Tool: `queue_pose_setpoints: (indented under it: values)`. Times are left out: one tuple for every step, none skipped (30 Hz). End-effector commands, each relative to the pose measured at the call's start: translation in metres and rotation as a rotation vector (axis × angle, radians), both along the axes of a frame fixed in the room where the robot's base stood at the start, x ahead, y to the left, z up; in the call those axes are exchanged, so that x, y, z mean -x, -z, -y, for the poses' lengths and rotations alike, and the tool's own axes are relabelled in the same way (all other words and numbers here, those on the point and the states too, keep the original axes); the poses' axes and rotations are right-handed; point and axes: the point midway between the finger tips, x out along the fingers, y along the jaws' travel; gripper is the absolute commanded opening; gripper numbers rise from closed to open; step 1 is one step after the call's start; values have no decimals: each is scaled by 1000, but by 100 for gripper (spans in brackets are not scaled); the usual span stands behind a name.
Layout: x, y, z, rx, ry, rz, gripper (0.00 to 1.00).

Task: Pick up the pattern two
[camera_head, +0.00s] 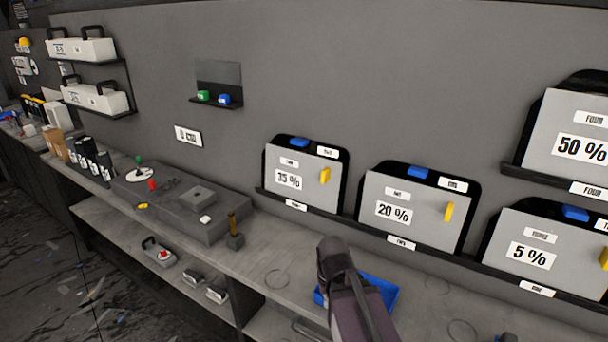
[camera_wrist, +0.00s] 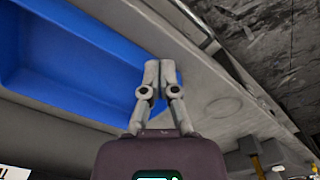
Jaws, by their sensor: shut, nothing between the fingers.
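In the head view my arm covers part of this blue tray (camera_head: 388,292) and hides the fingertips. No panel shows in the wrist view.
The grey counter (camera_head: 270,250) runs along the wall, with free room around the tray. A grey block (camera_head: 195,198) with small tools and a post with a brown handle (camera_head: 234,238) stand left. A small wall shelf (camera_head: 215,103) holds green and blue items. White cases (camera_head: 85,50) sit far left.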

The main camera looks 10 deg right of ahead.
Motion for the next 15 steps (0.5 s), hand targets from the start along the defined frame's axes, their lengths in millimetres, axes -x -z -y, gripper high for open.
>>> queue_pose_setpoints:
  values:
    - [0,0,0,0,0,0,0]
    - [0,0,0,0,0,0,0]
    - [0,0,0,0,0,0,0]
    - [0,0,0,0,0,0,0]
    - [0,0,0,0,0,0,0]
    - [0,0,0,0,0,0,0]
    - [0,0,0,0,0,0,0]
    - [0,0,0,0,0,0,0]
    - [0,0,0,0,0,0,0]
    - [0,0,0,0,0,0,9]
    - [0,0,0,0,0,0,18]
    - [-1,-1,0,2,2,1,30]
    - [-1,-2,0,4,3,2,39]
    - [-3,-3,0,7,6,3,48]
    - [-5,-5,0,13,11,7,59]
